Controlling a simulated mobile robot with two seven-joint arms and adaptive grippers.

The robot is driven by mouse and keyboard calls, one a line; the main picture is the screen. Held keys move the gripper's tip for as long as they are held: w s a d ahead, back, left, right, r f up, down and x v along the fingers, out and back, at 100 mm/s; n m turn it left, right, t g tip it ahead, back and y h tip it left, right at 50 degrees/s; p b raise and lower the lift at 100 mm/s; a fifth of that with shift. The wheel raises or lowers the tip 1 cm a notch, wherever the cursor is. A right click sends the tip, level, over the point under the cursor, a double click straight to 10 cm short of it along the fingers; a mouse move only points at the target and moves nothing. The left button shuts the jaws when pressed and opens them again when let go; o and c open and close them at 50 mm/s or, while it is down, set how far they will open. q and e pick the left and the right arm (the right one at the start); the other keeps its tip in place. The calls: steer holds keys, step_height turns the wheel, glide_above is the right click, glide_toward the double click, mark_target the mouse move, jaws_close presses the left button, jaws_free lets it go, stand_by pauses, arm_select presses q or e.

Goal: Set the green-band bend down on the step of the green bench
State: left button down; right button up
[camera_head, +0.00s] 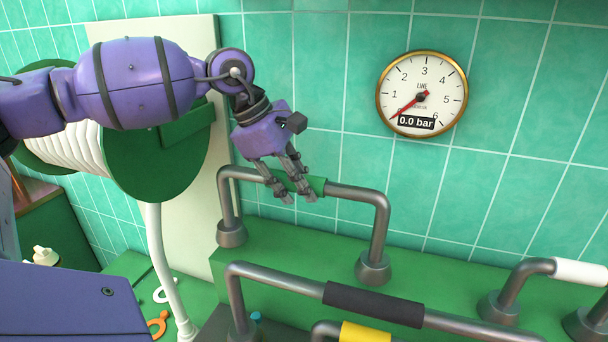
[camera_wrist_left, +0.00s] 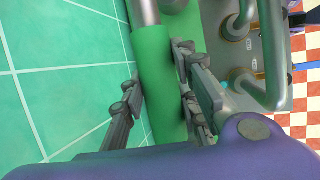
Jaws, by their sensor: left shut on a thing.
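The green-band bend is a grey metal U-shaped pipe (camera_head: 383,225) with a green band (camera_head: 318,186) round its top bar and a round flange at each foot. My left gripper (camera_head: 298,197) is shut on the bend at the green band. In the left wrist view the fingers (camera_wrist_left: 157,75) lie on either side of the band (camera_wrist_left: 152,60). The bend is upright, with its feet at the raised back step of the green bench (camera_head: 430,285). I cannot tell whether both flanges touch the step. My right gripper is not in view.
A black-band pipe (camera_head: 372,304) and a yellow-band one (camera_head: 365,332) stand in front, lower down. A white-band pipe (camera_head: 578,271) is at the right. A tiled wall with a gauge (camera_head: 422,93) is behind. A green hose reel (camera_head: 150,160) is at the left.

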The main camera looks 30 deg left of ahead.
arm_select(q)
steer(key=shift+f, duration=0.2)
steer(key=shift+s, duration=0.1)
steer(key=shift+d+f, duration=0.15)
steer(key=shift+d, duration=0.05)
stand_by(0.4)
steer(key=shift+f, duration=0.15)
steer(key=shift+f, duration=0.95)
steer(key=shift+f+b, duration=0.35)
steer(key=shift+f, duration=0.1)
stand_by(0.4)
steer(key=c, duration=1.3)
jaws_free()
steer(key=v, duration=1.2)
